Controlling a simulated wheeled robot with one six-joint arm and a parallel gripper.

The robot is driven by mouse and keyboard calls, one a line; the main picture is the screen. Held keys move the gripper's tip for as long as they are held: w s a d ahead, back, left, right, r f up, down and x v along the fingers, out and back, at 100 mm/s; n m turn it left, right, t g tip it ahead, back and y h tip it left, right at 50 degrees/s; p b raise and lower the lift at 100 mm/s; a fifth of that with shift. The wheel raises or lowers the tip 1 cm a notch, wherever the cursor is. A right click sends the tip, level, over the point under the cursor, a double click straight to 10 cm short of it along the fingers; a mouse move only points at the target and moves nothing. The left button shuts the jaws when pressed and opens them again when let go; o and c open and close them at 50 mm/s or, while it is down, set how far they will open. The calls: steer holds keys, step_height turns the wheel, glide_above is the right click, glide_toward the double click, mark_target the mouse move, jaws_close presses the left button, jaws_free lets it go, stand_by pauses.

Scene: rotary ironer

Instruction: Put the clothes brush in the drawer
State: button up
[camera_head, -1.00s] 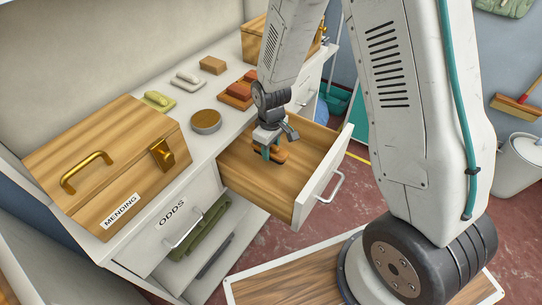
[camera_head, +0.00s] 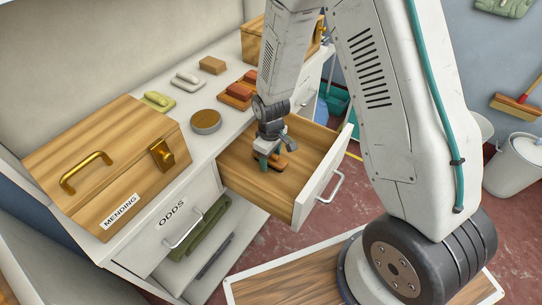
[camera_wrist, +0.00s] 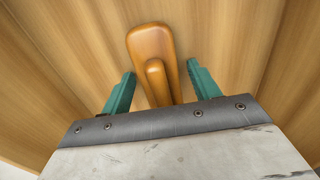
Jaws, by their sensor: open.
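The clothes brush (camera_wrist: 150,50) is orange-brown wood with a raised handle. It lies on the wooden floor of the open drawer (camera_head: 235,170). In the head view the brush (camera_head: 283,160) is partly hidden by my gripper (camera_head: 268,162). My gripper is inside the drawer, low over the brush. In the wrist view its two teal fingers (camera_wrist: 158,88) are apart, one on each side of the brush, with gaps showing between them and the wood.
The drawer front with its handle (camera_head: 331,187) faces right. On the white counter are a mending box (camera_head: 75,150), a round tin (camera_head: 206,121), and several brushes and soap-like blocks. A closed drawer marked ODDS (camera_head: 171,213) is at the left. A bucket (camera_head: 517,165) stands far right.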

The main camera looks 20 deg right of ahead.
steer(key=s+d+r+m, duration=0.1)
steer(key=s+r, duration=0.1)
steer(key=r, duration=0.8)
steer(key=s+d+r, duration=0.1)
steer(key=r, duration=0.9)
steer(key=s+d+r+m, duration=0.2)
steer(key=s+r+m, duration=0.1)
steer(key=s+r, duration=0.5)
steer(key=s+d+r+m+t, duration=0.1)
steer(key=s+d+r+m, duration=0.1)
steer(key=s+r, duration=0.6)
steer(key=s+m, duration=0.1)
steer(key=s, duration=0.5)
steer(key=shift+s+d, duration=0.15)
steer(key=shift+d, duration=0.25)
